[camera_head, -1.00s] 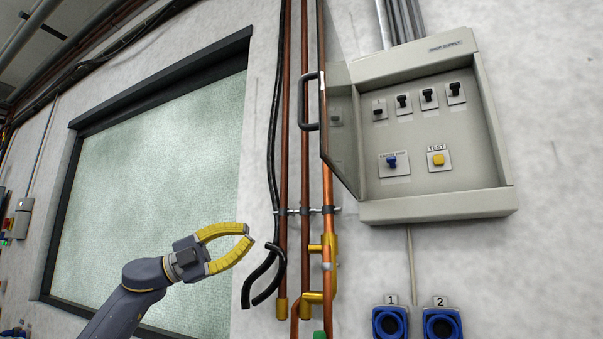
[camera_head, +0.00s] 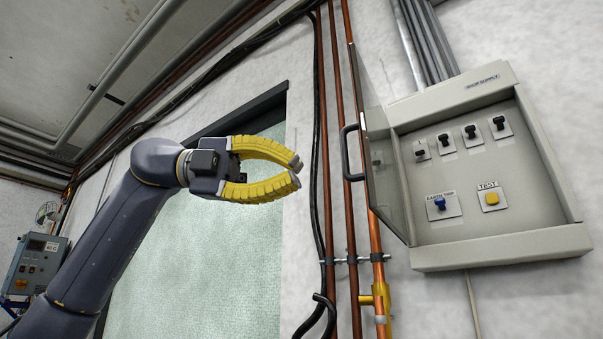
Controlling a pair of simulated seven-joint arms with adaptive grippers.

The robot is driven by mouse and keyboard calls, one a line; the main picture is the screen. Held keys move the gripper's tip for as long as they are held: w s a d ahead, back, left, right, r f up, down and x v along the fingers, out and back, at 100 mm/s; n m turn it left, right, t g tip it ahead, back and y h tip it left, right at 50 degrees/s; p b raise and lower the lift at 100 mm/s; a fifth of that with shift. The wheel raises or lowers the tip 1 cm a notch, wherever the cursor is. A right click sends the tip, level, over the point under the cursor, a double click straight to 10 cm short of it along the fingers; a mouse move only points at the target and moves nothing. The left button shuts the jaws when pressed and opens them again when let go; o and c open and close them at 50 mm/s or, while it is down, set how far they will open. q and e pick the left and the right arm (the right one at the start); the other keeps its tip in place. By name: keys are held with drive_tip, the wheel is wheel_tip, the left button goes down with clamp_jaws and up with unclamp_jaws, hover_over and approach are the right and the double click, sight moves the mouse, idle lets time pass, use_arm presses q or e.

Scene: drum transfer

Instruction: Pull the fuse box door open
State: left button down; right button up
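The grey fuse box (camera_head: 500,253) is on the wall at the right, with several black switches, a blue switch and a yellow button inside. Its transparent door (camera_head: 383,150) stands swung open on the left side, seen nearly edge-on. The dark door handle (camera_head: 346,153) is on the door's outer face, towards the left. My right gripper is not in view.
Copper pipes (camera_head: 347,215) and a black cable (camera_head: 315,140) run down the wall between my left gripper and the box. A framed frosted window (camera_head: 210,280) is behind my arm. A blue-grey control cabinet (camera_head: 36,265) stands at the far left.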

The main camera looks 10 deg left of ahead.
sight(367, 174)
use_arm(q)
drive_tip(key=d, duration=0.5)
drive_tip(key=d+f, duration=0.1)
drive_tip(key=d, duration=0.2)
